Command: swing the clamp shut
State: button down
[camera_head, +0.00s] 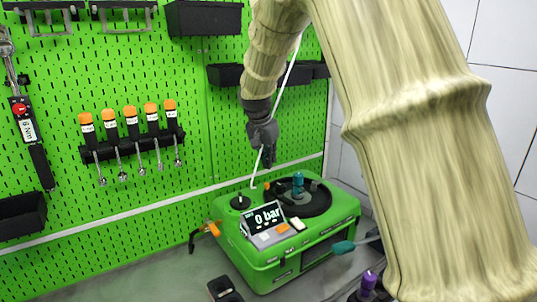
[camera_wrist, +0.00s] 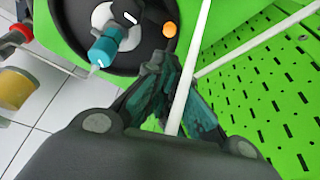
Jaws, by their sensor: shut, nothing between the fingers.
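The green test bench (camera_head: 330,238) stands on the grey table, its display reading 0 bar. A round black recess (camera_head: 318,205) in its top holds an upright teal fitting (camera_head: 298,183). In the wrist view the teal fitting (camera_wrist: 107,45) has a pale collar and sits inside the black ring (camera_wrist: 158,25). I cannot tell for sure which part is the clamp. My gripper (camera_head: 267,163) is above the back of the bench, pointing down. Its fingers (camera_wrist: 157,62) are shut and empty, beside the ring and an orange round part (camera_wrist: 169,29). A thin white line crosses in front of them.
A green pegboard (camera_head: 225,130) with orange-handled tools (camera_head: 131,122) and black bins (camera_head: 205,18) stands behind. An orange and black tool (camera_head: 212,229) is at the bench's left side. A purple-topped part (camera_head: 369,281) stands at front right. The table front left is mostly clear.

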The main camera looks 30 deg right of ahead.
jog(key=p+x, duration=0.1)
jog(key=x, duration=0.5)
jog(key=shift+d+f+p, duration=0.1)
jog(key=shift+f+p, duration=0.15)
jog(key=shift+p, duration=0.1)
jog(key=shift+w, duration=0.1)
